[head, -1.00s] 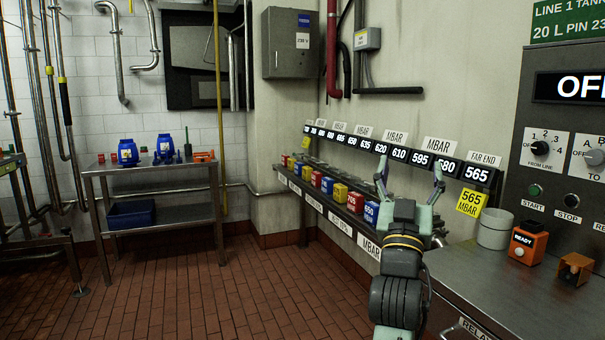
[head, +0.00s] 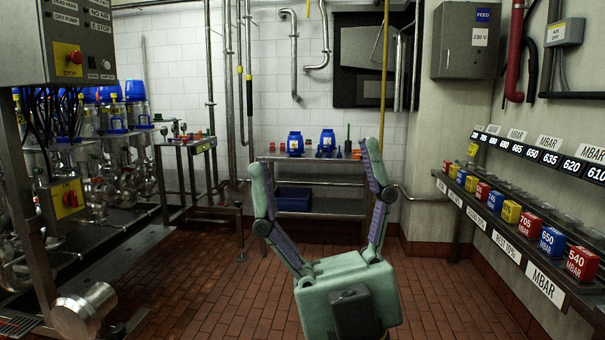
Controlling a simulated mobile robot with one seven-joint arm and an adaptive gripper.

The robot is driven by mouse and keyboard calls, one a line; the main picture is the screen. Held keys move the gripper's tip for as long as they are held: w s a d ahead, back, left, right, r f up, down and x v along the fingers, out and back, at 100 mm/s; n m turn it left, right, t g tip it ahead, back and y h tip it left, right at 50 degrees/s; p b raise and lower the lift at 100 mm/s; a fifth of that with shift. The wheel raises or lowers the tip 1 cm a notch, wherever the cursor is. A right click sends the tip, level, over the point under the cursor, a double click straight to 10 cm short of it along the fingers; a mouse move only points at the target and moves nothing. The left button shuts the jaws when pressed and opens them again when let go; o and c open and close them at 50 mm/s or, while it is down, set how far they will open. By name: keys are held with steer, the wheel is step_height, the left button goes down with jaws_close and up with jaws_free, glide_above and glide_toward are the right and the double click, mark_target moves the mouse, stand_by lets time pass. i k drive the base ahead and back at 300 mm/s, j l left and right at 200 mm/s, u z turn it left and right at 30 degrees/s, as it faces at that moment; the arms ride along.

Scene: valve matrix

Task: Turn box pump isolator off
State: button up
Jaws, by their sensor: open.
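My gripper (head: 316,165) stands upright in the lower middle of the head view. Its two fingers are spread wide with nothing between them. A yellow box with a red rotary knob (head: 69,198) is mounted at the left edge, below the grey panel; it looks like an isolator switch, but I cannot read its label or its setting clearly. The gripper is well to the right of it and not touching it. On the grey panel (head: 40,40) above is a red button on a yellow plate (head: 73,59) marked STOP, under the words DRY PUMP.
A steel frame post and a rounded steel part (head: 85,310) stand at the lower left. Blue-topped vessels (head: 135,95) are behind. A steel table (head: 310,158) stands at the back, and a shelf of coloured MBAR blocks (head: 553,240) on the right. The brick floor between is clear.

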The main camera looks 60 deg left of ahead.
mark_target(70, 199)
steer(key=u, duration=3.2)
steer(key=i+j, duration=0.15)
steer(key=i, duration=0.5)
steer(key=i+j+z, duration=0.15)
steer(key=i, duration=0.5)
